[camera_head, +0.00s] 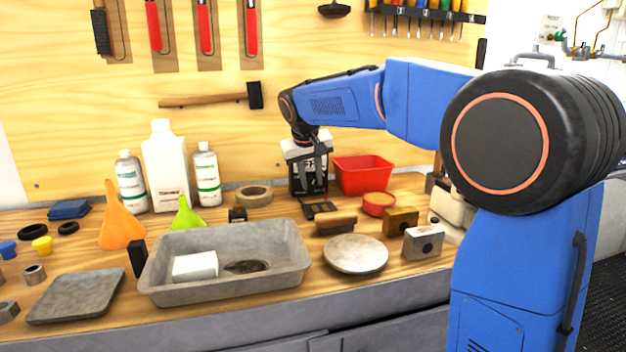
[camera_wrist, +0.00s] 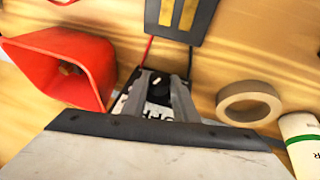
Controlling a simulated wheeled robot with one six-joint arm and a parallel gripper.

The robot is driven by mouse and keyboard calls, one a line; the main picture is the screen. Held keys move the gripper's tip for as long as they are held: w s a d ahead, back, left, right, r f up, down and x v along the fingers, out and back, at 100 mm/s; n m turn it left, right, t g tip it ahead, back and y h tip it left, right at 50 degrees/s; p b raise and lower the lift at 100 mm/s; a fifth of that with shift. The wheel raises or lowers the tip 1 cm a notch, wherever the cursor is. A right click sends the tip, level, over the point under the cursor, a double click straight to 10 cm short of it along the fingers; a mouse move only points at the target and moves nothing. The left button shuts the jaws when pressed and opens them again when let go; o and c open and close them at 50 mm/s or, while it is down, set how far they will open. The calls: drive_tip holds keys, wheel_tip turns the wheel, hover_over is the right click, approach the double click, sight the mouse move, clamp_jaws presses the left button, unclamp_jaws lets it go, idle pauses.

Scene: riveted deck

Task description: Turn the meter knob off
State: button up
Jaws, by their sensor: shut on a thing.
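The meter is a dark, boxy unit on the bench near the back wall, in the head view (camera_head: 308,184) below my wrist. My gripper (camera_head: 308,162) points down over the meter. In the wrist view, its two grey fingers (camera_wrist: 159,88) are closed on the dark knob (camera_wrist: 156,84) on the meter's face. The fingers hide much of the knob and the lettering, so I cannot read its setting. Red and black leads run from the meter to a dark pad with yellow strips (camera_wrist: 182,16).
A red bin (camera_head: 362,174) stands close to the meter on the right. A tape roll (camera_head: 253,195) lies on the left. A grey tray (camera_head: 222,285), a round plate (camera_head: 356,254) and small blocks fill the bench front. White bottles (camera_head: 166,165) stand at the back left.

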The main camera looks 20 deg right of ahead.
drive_tip(key=h, duration=0.1)
drive_tip(key=n+h, duration=0.1)
drive_tip(key=h, duration=0.1)
drive_tip(key=a+h, duration=0.1)
drive_tip(key=h, duration=0.1)
drive_tip(key=shift+a+f+t, duration=0.1)
drive_tip(key=shift+f+t, duration=0.2)
drive_tip(key=h, duration=0.2)
drive_tip(key=n+h, duration=0.1)
drive_tip(key=h, duration=0.1)
drive_tip(key=f+h, duration=0.1)
drive_tip(key=shift+a+n+t+h, duration=0.2)
drive_tip(key=shift+n+t+h, duration=0.2)
drive_tip(key=o, duration=1.1)
drive_tip(key=shift+c, duration=0.2)
